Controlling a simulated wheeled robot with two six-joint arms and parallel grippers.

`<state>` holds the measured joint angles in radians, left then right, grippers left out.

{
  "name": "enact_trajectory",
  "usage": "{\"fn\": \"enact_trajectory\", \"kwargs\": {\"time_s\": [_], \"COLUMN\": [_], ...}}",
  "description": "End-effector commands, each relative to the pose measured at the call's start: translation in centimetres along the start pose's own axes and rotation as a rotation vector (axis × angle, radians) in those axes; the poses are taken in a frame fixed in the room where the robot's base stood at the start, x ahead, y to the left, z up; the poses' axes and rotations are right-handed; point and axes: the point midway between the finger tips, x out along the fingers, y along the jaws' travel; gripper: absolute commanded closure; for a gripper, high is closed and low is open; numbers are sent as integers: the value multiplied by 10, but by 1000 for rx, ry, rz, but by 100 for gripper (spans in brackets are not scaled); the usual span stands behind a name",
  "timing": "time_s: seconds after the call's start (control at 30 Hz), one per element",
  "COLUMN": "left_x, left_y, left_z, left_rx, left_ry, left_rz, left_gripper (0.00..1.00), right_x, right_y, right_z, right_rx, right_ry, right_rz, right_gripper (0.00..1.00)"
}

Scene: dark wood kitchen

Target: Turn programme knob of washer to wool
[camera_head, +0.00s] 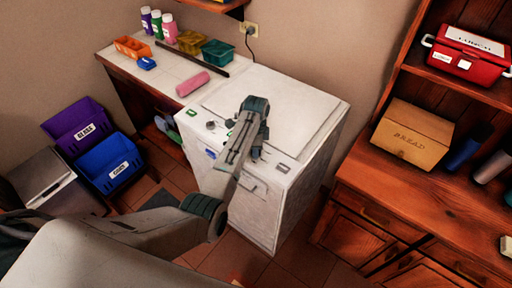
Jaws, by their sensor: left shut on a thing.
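The white washer (303,104) stands against the wall in the middle of the head view, its control strip along the front top edge. A small round knob (211,125) shows on the left part of that strip. My left gripper (256,152) reaches over the strip from the left and points down at its right part. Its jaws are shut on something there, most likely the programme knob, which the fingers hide. I cannot read the programme marks or the knob's setting. My right gripper is not in view.
Purple (79,125) and blue (108,162) bins stand at left.

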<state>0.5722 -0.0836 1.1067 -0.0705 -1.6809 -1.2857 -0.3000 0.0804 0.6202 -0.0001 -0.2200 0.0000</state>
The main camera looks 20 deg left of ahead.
Motion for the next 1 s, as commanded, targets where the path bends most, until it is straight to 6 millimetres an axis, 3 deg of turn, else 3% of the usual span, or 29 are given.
{"fn": "enact_trajectory", "kwargs": {"time_s": [0.73, 0.77, 0.83, 0.87, 1.0], "left_x": [-2, -2, -2, -2, -1], "left_y": [-2, -2, -2, -2, -1], "left_z": [0, 0, 0, 0, 0], "left_rx": [88, 88, 88, 88, 87], "left_ry": [0, 0, 0, 0, 0], "left_rz": [-6, -6, -5, -5, -3], "left_gripper": [88, 62, 48, 44, 44], "right_x": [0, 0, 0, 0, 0], "right_y": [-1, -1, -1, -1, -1], "right_z": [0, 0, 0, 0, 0], "right_rx": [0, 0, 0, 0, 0], "right_ry": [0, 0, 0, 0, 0], "right_rz": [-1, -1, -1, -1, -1], "right_gripper": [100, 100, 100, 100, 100]}}
